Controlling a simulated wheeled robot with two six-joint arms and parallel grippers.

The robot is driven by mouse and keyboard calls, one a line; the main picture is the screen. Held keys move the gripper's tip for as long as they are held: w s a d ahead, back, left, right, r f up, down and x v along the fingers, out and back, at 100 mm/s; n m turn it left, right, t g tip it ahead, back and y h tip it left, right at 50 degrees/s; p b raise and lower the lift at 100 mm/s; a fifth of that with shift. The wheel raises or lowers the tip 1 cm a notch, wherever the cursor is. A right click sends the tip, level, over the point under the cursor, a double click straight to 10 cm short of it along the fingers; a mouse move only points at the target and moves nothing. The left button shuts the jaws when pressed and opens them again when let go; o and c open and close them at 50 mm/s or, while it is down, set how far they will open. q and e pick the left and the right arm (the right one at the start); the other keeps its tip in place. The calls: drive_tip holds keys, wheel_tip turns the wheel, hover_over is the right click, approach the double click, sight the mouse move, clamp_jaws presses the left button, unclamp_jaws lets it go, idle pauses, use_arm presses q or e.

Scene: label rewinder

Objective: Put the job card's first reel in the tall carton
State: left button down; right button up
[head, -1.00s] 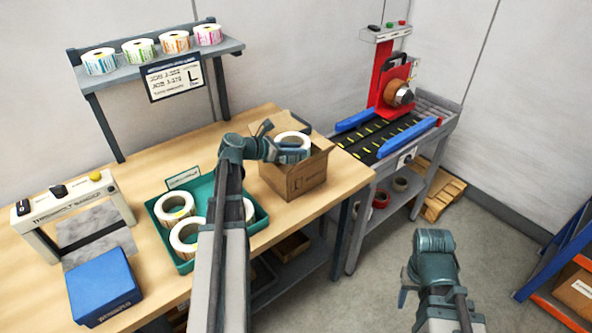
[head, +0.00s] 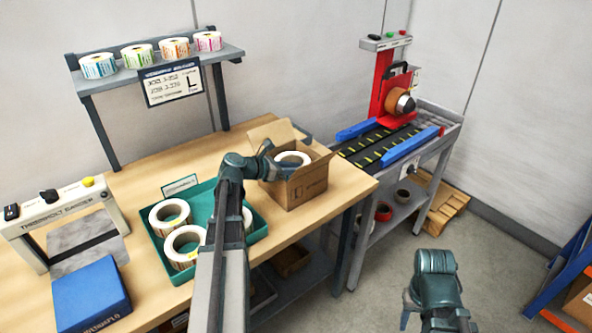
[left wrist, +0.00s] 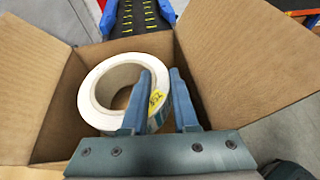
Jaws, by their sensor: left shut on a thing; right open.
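My left gripper (left wrist: 162,100) is shut on the wall of a white reel (left wrist: 105,82), one finger on each side. The reel has a yellow tag (left wrist: 157,98) that seems to read 352. The reel (head: 293,157) is inside the mouth of the open cardboard carton (head: 308,185) on the bench; whether it touches the bottom cannot be told. The job card (head: 172,82) hangs from the shelf, its small print hard to read. My right gripper (head: 408,306) is open and empty, low at the right, away from the bench.
A green tray (head: 258,235) left of the carton holds more white reels (head: 184,247). A blue box (head: 90,295) and a bench device (head: 60,215) stand further left. The rewinder (head: 395,100) with its conveyor is behind right. The carton's flaps stand open.

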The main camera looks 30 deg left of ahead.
use_arm(q)
drive_tip(key=shift+f+b, duration=0.5)
drive_tip(key=shift+f, duration=0.1)
drive_tip(key=c, duration=0.9)
unclamp_jaws()
drive_tip(key=shift+c, duration=0.2)
drive_tip(key=shift+r, duration=0.25)
drive_tip(key=shift+s+a+r+p, duration=0.25)
drive_tip(key=shift+s+r+p, duration=0.25)
drive_tip(key=shift+r+p, duration=0.45)
drive_tip(key=p+v, duration=0.4)
drive_tip(key=v, duration=0.6)
drive_tip(key=shift+s+a+f, duration=0.25)
drive_tip(key=shift+s, duration=0.1)
